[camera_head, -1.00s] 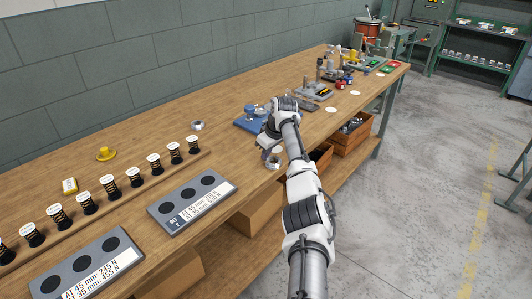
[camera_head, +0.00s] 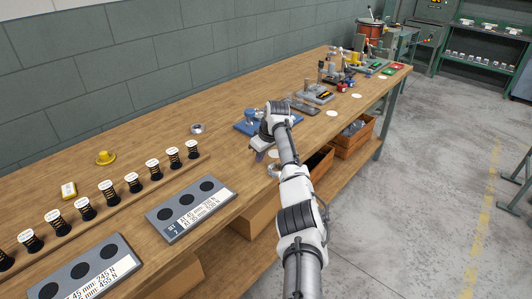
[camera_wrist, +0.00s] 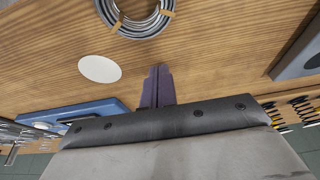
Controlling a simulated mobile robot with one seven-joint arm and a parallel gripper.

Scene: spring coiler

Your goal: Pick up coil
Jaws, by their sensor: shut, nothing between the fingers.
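The coil (camera_wrist: 137,18) is a grey ring of wound wire with tan ties, lying flat on the wooden bench. In the wrist view it is at the top edge, partly cut off. In the head view the coil (camera_head: 272,169) lies near the bench's front edge, partly hidden by my arm. My gripper (camera_head: 259,156) is above the bench, left of the coil and apart from it. In the wrist view the fingers of my gripper (camera_wrist: 157,75) are together and empty, pointing toward the wood below the coil.
A white disc (camera_wrist: 100,69) lies on the bench beside the coil. A blue-based fixture (camera_head: 247,126) stands behind my gripper. A grey gauge plate (camera_head: 190,209) and a row of springs (camera_head: 108,190) are to the left. A small grey ring (camera_head: 197,128) lies farther back.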

